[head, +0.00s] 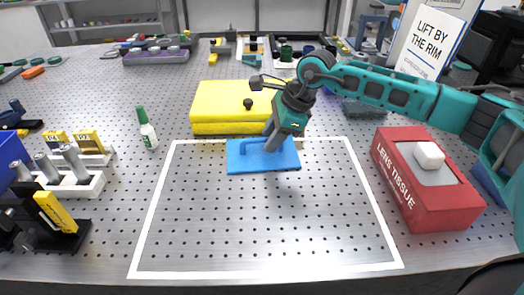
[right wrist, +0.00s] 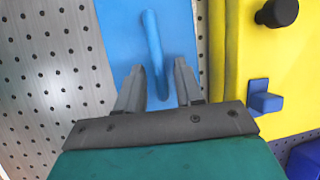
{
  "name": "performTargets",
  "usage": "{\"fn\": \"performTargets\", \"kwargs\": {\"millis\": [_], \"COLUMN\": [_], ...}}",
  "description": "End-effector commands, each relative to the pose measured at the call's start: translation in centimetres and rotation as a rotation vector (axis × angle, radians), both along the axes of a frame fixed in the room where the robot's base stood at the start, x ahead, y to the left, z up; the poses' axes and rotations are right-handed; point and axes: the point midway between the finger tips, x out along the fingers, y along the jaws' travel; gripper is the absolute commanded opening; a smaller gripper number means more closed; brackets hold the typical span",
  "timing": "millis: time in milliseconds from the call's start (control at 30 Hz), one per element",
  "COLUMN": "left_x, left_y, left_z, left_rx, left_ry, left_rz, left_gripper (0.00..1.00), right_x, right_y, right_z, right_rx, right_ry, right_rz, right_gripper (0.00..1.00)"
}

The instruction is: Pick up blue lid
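The blue lid (head: 245,162) is a flat blue plate with a raised bar handle (head: 248,149). It lies on the perforated table at the back of the white outlined area, in front of the yellow box. My right gripper (head: 269,141) is over the lid at its handle. In the right wrist view the lid (right wrist: 117,45) lies beyond the fingers. My right gripper (right wrist: 160,83) is open, with the handle (right wrist: 153,45) between its fingers and a small gap visible on each side. My left gripper is not in view.
The yellow box (head: 215,105) with a black knob stands close behind the lid. A red lens tissue box (head: 432,210) is at right. A green-capped bottle (head: 147,132) and white racks (head: 85,185) stand at left. The outlined area (head: 265,220) in front is clear.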

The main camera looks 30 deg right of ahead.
Motion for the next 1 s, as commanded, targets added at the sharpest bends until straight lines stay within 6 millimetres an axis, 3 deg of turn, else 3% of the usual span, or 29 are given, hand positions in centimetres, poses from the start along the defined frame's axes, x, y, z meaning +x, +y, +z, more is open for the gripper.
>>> {"fn": "performTargets", "kwargs": {"millis": [367,833,1000], "left_x": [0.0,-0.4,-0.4], "left_y": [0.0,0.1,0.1], "left_z": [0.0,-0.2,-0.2], "left_rx": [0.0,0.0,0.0], "left_ry": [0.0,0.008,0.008], "left_rz": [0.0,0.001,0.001], "left_gripper": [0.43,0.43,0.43], "right_x": [0.0,0.0,0.1], "right_y": [0.0,0.0,0.0], "right_z": [0.1,0.3,1.4], "right_rx": [0.0,0.001,0.001], "right_ry": [0.0,-0.001,-0.004], "right_rz": [0.0,0.0,0.0], "right_gripper": [0.0,0.0,0.0]}}
